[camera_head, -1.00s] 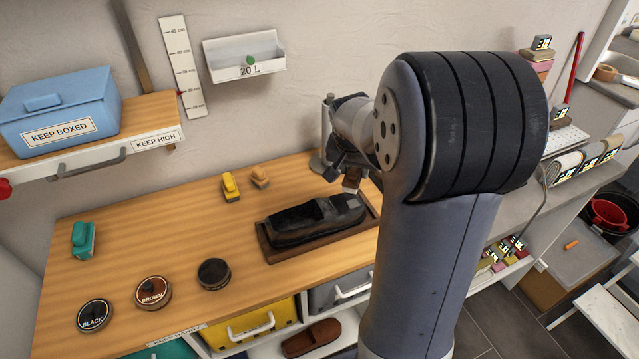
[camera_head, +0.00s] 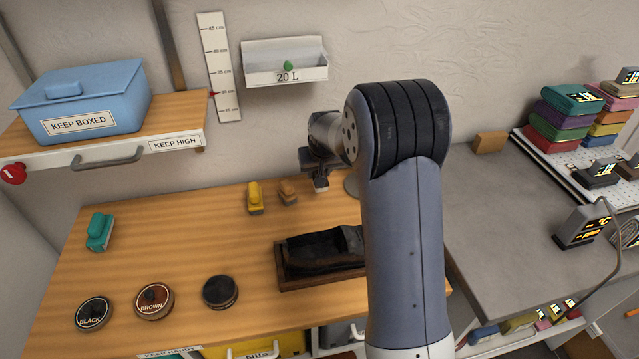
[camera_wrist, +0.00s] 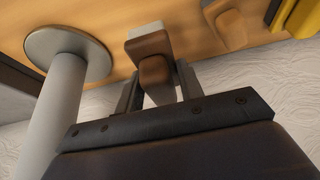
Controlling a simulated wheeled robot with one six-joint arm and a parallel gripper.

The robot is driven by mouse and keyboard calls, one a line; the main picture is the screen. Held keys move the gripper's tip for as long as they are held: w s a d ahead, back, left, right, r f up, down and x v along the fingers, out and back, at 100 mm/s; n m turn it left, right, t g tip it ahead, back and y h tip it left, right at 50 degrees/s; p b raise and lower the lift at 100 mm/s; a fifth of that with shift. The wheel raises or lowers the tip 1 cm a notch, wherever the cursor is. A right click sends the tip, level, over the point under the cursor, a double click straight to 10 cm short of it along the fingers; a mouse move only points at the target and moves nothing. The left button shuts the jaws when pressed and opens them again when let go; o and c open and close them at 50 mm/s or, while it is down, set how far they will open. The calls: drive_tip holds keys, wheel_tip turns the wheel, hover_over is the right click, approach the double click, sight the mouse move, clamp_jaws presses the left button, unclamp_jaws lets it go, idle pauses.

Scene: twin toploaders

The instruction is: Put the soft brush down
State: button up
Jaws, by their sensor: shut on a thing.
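The soft brush (camera_wrist: 152,62) has a brown handle and a pale head, and it is between the fingers of my gripper (camera_wrist: 158,78) in the wrist view. Its pale head points toward the wooden bench (camera_head: 150,260). In the head view my gripper (camera_head: 318,180) is at the back of the bench, just right of a tan brush (camera_head: 287,192), and the held brush is too small there to make out well. My gripper is shut on the soft brush. I cannot tell whether its pale head touches the bench top.
A yellow brush (camera_head: 255,198) stands left of the tan one. A round-based post (camera_wrist: 62,100) is close beside my gripper. A black shoe (camera_head: 325,250) lies in a wooden tray (camera_head: 300,283) in front. The bench's left middle is clear.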

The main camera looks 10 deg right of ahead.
drive_tip(key=shift+f, duration=2.2)
drive_tip(key=shift+f, duration=0.25)
drive_tip(key=o, duration=1)
drive_tip(key=shift+r, duration=0.1)
drive_tip(key=shift+r, duration=0.1)
drive_tip(key=shift+r, duration=0.2)
drive_tip(key=v, duration=1.1)
drive_tip(key=shift+s+r+b, duration=0.25)
drive_tip(key=shift+r+b, duration=0.05)
drive_tip(key=shift+b, duration=0.05)
